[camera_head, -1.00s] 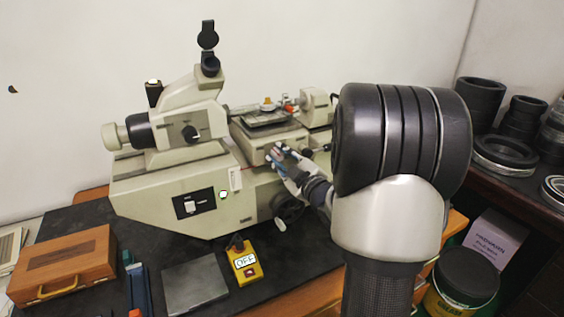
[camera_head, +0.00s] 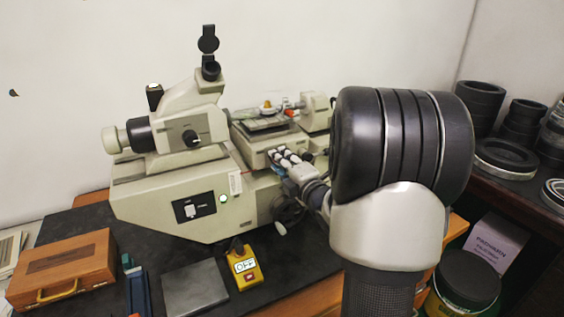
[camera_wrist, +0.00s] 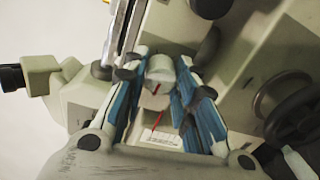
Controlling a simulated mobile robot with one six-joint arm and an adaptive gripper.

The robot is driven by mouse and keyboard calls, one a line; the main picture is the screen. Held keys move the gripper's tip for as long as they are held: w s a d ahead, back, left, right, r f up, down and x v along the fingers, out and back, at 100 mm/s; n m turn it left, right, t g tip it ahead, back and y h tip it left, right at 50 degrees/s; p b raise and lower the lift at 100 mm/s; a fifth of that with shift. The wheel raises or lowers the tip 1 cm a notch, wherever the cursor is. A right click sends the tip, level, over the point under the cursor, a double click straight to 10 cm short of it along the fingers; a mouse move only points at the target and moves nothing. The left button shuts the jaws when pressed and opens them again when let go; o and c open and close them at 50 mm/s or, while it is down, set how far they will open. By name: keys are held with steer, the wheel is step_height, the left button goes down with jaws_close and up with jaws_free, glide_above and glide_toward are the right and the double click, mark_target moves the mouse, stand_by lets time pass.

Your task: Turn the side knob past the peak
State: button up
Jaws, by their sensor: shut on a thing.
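The measuring machine (camera_head: 170,185) is a cream instrument with an eyepiece column, standing on a dark bench mat. A thin red line and a small printed label show between the fingers. The knob is hidden by the fingers in the head view.
A black handwheel (camera_wrist: 298,112) is close to the right of my fingers in the wrist view. A yellow OFF box (camera_head: 243,267), a grey plate (camera_head: 195,288) and a wooden case (camera_head: 62,270) lie on the bench in front. Dark rings (camera_head: 508,155) stand at the right.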

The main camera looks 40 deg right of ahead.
steer(key=shift+n, duration=0.7)
steer(key=o, duration=1.1)
steer(key=v, duration=1.2)
steer(key=shift+a, duration=0.1)
